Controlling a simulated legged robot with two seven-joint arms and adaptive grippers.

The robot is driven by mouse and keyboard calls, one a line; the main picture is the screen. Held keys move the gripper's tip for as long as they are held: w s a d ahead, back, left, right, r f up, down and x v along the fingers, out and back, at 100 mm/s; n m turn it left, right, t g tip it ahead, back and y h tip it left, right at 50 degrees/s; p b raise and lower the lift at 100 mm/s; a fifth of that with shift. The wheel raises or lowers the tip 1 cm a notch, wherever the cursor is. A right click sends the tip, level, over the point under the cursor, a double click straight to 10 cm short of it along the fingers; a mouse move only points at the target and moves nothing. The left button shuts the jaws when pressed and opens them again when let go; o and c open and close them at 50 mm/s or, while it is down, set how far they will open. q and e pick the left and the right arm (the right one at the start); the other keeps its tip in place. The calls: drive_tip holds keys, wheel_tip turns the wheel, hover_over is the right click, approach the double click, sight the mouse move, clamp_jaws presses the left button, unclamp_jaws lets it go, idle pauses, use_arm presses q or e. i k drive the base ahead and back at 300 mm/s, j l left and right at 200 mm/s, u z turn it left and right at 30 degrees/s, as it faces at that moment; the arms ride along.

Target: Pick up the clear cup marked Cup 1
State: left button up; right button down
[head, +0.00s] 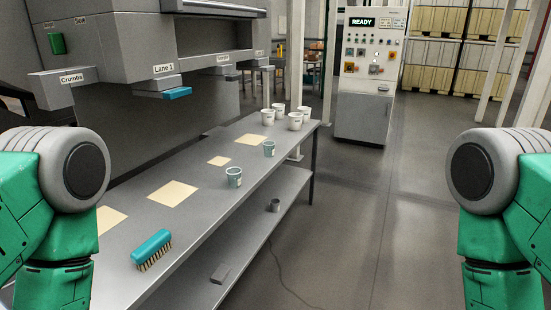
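A translucent blue-grey cup (234,177) with a small pale label stands upright on the grey bench (205,217), near its middle. A second similar cup (269,149) stands farther along the bench. The writing on both cups is too small to read, so I cannot tell which is Cup 1. Neither of my grippers is in view. Only green and grey parts of my arms show at the left and right edges, apart from the bench and cups.
A teal brush (152,250) lies on the near bench. Several white cups (295,121) stand at its far end. Pale squares (173,193) mark the top. A grey machine (180,48) overhangs the bench's left side. A control cabinet (367,80) stands beyond. Floor at right is clear.

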sight(269, 146)
drive_tip(key=i+l+u, duration=0.15)
drive_tip(key=l, duration=0.2)
drive_tip(key=i+l+u, duration=0.1)
drive_tip(key=i+l, duration=0.35)
drive_tip(key=i, duration=0.15)
drive_tip(key=i+l, duration=0.5)
drive_tip(key=i+u, duration=0.05)
drive_tip(key=i, duration=0.05)
